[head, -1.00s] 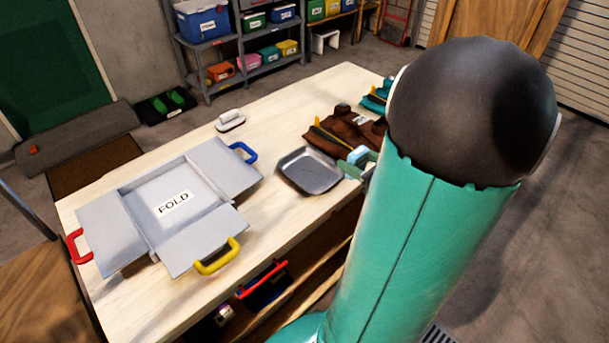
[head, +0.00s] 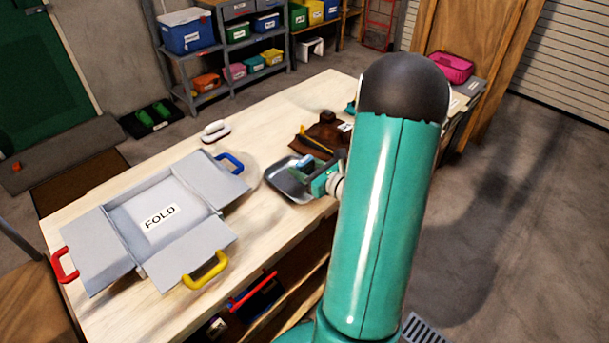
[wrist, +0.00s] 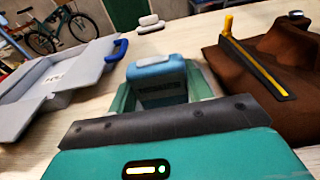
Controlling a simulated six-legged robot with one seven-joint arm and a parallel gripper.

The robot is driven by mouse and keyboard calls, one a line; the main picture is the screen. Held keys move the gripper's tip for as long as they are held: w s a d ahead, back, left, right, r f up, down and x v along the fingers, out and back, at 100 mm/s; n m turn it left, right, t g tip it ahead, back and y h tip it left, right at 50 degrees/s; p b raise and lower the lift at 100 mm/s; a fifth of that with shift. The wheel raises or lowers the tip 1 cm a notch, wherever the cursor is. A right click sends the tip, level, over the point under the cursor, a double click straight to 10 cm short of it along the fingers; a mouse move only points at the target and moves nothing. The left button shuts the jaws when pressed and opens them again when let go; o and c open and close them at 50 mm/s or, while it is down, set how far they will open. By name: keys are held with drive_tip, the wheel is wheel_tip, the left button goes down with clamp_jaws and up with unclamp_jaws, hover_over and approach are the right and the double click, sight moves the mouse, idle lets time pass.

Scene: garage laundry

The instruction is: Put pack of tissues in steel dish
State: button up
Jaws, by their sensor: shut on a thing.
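The steel dish (head: 283,184) is a dark grey square tray on the wooden table, right of the folding board in the head view. My gripper (head: 309,170) is over the dish's right part and hides some of it. It is shut on the pack of tissues (head: 303,161), a small light-blue pack. In the wrist view the pack (wrist: 155,72) sits between the fingers of my gripper (wrist: 160,92). I cannot tell whether the pack touches the dish. The dish does not show clearly in the wrist view.
The grey folding board (head: 160,215) marked FOLD lies to the left. A brown cloth item (head: 325,135) with a yellow-edged strip lies behind the dish. A white brush-like item (head: 215,131) stands near the far edge. The bare table (head: 255,135) between them is clear.

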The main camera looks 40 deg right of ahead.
drive_tip(key=shift+w+f, duration=0.1)
drive_tip(key=shift+f, duration=1.5)
drive_tip(key=shift+f, duration=0.1)
drive_tip(key=o, duration=0.9)
drive_tip(key=shift+o, duration=0.2)
